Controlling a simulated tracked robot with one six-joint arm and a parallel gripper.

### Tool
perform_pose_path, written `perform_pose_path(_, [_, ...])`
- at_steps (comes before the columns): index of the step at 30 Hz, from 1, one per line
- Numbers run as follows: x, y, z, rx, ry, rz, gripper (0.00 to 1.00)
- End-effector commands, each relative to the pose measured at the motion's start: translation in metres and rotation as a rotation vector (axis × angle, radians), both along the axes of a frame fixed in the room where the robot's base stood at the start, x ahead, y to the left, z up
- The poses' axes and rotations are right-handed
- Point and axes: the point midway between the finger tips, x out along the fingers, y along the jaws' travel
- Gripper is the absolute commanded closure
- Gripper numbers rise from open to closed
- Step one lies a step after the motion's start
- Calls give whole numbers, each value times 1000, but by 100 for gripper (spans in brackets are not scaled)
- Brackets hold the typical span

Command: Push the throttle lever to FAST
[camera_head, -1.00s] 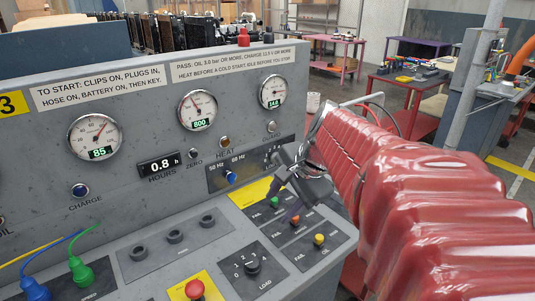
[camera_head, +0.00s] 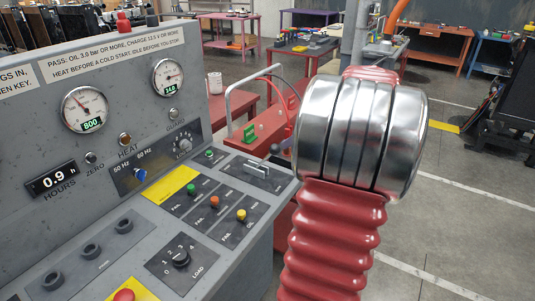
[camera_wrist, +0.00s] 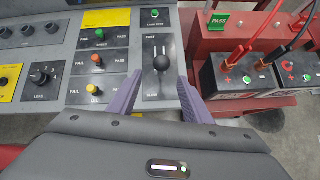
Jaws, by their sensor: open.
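The throttle lever (camera_wrist: 161,62) has a dark round knob and stands in a slot on a dark plate (camera_wrist: 152,87) marked FAST at the far end and SLOW at the near end. In the wrist view the knob shows near the middle of the slot; its exact setting is hard to tell. The lever plate (camera_head: 258,172) also shows in the head view at the console's right end. My gripper (camera_wrist: 158,92) is open, its two purple fingers apart on either side of the lower plate, short of the knob in the picture. In the head view my arm's metal wrist hides the gripper.
Left of the lever are green, orange and yellow PASS/FAIL buttons (camera_wrist: 97,60) and the LOAD knob (camera_wrist: 42,75). A lamp test button (camera_wrist: 153,14) sits beyond the slot. At right, batteries (camera_wrist: 238,80) with red and black cables stand on a red bench.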

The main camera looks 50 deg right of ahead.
Motion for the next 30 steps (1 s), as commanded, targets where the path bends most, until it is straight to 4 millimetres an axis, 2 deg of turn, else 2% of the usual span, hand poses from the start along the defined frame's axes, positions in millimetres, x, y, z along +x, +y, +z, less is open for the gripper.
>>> perform_pose_path(11, [-2, -3, -1, 9, -3, -12, 55])
perform_pose_path(16, [4, -3, -6, 9, -3, -11, 55])
perform_pose_path(30, [50, 0, -52, 10, -2, -9, 55])
